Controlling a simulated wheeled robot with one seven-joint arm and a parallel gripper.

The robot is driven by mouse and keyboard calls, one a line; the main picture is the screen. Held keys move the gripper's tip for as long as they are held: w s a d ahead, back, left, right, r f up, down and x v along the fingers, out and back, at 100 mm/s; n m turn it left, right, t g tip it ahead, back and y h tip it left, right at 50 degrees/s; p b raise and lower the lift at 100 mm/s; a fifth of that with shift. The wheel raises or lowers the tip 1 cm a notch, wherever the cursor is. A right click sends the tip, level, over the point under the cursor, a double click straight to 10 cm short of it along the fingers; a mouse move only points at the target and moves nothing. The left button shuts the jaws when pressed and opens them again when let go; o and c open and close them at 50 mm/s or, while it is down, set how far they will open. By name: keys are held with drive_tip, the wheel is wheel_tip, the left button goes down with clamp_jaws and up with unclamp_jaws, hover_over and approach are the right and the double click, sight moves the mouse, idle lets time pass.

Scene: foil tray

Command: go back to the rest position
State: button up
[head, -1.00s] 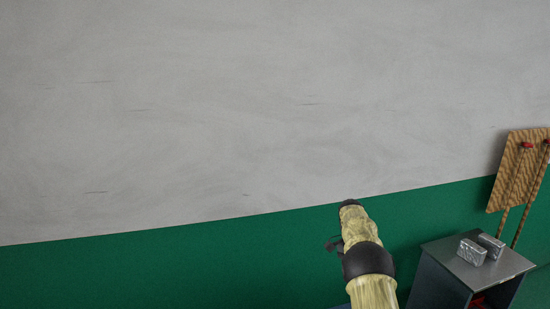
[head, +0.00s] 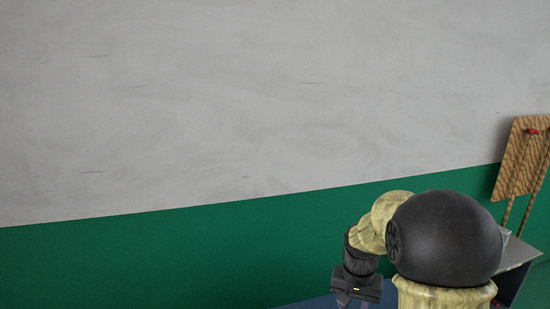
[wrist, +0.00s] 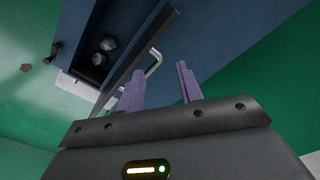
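My gripper (wrist: 160,68) shows two purple fingers in the wrist view, set apart with nothing between them. It is open and empty. In the head view the gripper body (head: 357,290) hangs low at the bottom edge, left of my large black arm joint, and its fingertips are mostly cut off. In the wrist view the fingers point towards a blue piece of furniture (wrist: 215,35) with a metal bar handle (wrist: 152,66). I cannot tell whether the fingers touch it.
A dark open compartment (wrist: 82,62) holds two grey lumps (wrist: 107,43). In the head view my arm hides most of a grey-topped cabinet (head: 517,252). A wooden board (head: 518,165) leans at the right wall. The floor at the left is out of view.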

drive_tip(key=s+a+f+n+t+b, duration=0.1)
drive_tip(key=s+f+n, duration=0.1)
drive_tip(key=s, duration=0.5)
drive_tip(key=s+a+f+n+t+b, duration=0.1)
drive_tip(key=s+a+f+n+b, duration=0.1)
drive_tip(key=s, duration=0.5)
drive_tip(key=shift+a+f, duration=0.15)
drive_tip(key=shift+f, duration=0.1)
